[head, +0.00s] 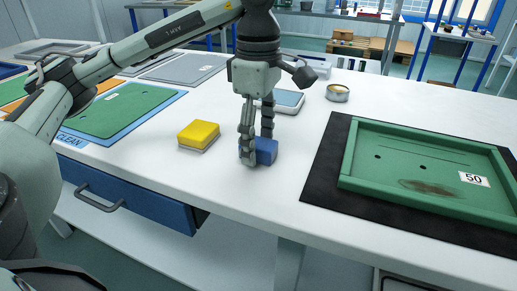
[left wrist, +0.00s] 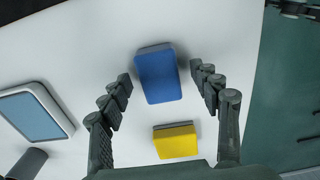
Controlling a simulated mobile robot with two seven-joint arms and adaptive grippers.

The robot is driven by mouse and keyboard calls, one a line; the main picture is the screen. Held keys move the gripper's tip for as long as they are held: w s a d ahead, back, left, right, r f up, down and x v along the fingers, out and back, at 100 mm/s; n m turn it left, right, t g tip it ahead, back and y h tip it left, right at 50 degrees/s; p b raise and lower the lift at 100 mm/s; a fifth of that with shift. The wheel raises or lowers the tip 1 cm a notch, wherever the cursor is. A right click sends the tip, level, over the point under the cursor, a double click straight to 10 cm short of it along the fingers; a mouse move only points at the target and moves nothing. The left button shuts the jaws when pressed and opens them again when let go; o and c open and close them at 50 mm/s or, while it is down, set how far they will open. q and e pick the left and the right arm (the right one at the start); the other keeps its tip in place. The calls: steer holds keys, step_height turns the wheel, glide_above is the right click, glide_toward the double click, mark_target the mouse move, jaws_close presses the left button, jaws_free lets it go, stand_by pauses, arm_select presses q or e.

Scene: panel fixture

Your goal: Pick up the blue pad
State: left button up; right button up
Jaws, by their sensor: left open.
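The blue pad (head: 265,150) lies on the white table near its front edge, partly hidden by a finger in the head view. In the left wrist view the blue pad (left wrist: 158,76) sits between the spread fingertips, with a gap on both sides. My left gripper (head: 257,138) points down over the pad with its fingers astride it. In the left wrist view my left gripper (left wrist: 163,88) is open and holds nothing. My right gripper is in neither view.
A yellow pad (head: 198,135) lies just left of the blue pad, and it also shows in the left wrist view (left wrist: 176,141). A tablet-like device (head: 289,101) and a round tin (head: 338,93) lie behind. A green panel tray (head: 430,170) on a black mat (head: 325,165) stands to the right.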

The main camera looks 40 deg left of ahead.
mark_target(259, 142)
arm_select(q)
steer(key=c, duration=1.1)
steer(key=shift+c, duration=0.2)
steer(key=shift+r, duration=0.1)
steer(key=shift+r, duration=0.55)
step_height(259, 142, up, 3)
steer(key=shift+w+f+p, duration=0.1)
steer(key=shift+p, duration=0.3)
steer(key=s+a+r+p, duration=0.2)
steer(key=s+r, duration=0.5)
steer(key=s, duration=0.4)
steer(key=shift+s+p, duration=0.3)
steer(key=shift+p, duration=0.15)
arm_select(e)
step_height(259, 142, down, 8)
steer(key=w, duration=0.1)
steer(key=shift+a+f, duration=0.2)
